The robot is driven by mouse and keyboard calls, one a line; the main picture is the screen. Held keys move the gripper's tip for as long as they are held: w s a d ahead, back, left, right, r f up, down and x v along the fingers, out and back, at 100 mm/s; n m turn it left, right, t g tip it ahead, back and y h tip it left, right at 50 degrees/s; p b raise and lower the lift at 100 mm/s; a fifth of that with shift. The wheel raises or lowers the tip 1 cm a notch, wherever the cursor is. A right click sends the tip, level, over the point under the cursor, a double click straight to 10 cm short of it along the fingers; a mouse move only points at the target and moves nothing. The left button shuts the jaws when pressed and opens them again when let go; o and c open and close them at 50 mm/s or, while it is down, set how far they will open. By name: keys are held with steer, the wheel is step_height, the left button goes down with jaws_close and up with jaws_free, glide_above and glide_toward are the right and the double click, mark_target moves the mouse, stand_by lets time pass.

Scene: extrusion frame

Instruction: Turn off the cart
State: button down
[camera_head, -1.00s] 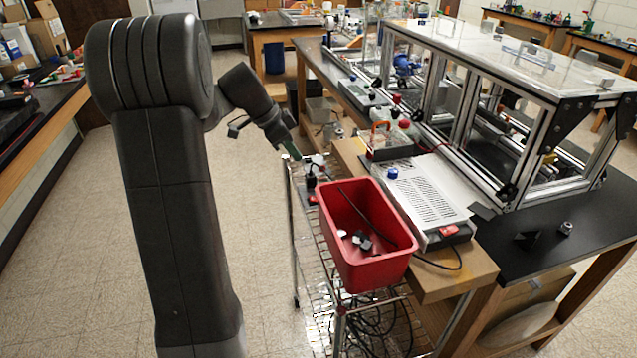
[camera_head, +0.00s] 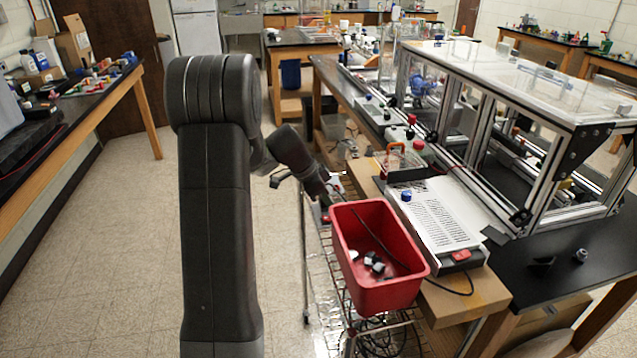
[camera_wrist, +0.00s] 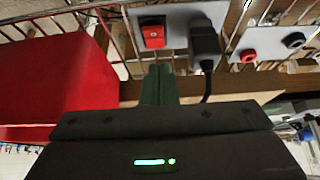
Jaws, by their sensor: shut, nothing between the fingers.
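The wire cart (camera_head: 345,325) stands beside the bench. A red rocker switch (camera_wrist: 153,33) sits on a grey plate (camera_wrist: 178,22) in the wrist view. A black plug (camera_wrist: 204,45) is in the same plate, right of the switch. My gripper (camera_wrist: 158,72) is shut and empty, with its dark green fingers pointing at the plate just below the switch in the picture. I cannot tell whether the fingertips touch it. In the head view my gripper (camera_head: 324,192) is at the cart's far left, by the red bin, with its fingertips hard to make out.
A red bin (camera_head: 408,287) with small dark and white pieces stands on the cart; it also shows close on the left in the wrist view (camera_wrist: 50,85). A second plate (camera_wrist: 270,42) with red and black sockets is at right. A white device (camera_head: 440,222) lies right of the bin.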

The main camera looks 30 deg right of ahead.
mark_target(326, 217)
steer(key=shift+w+a+f, duration=0.1)
steer(key=shift+a+f, duration=0.2)
steer(key=shift+f, duration=0.5)
steer(key=shift+w+a+f, duration=0.1)
steer(key=shift+a+f, duration=0.2)
steer(key=shift+f, duration=0.45)
steer(key=f+b, duration=0.1)
steer(key=b, duration=0.2)
steer(key=shift+a+f+h, duration=0.1)
steer(key=shift+a+h, duration=0.05)
steer(key=shift+h, duration=0.15)
steer(key=shift+r, duration=0.4)
steer(key=shift+s+d+r, duration=0.15)
steer(key=shift+d+r, duration=0.15)
steer(key=shift+d, duration=0.4)
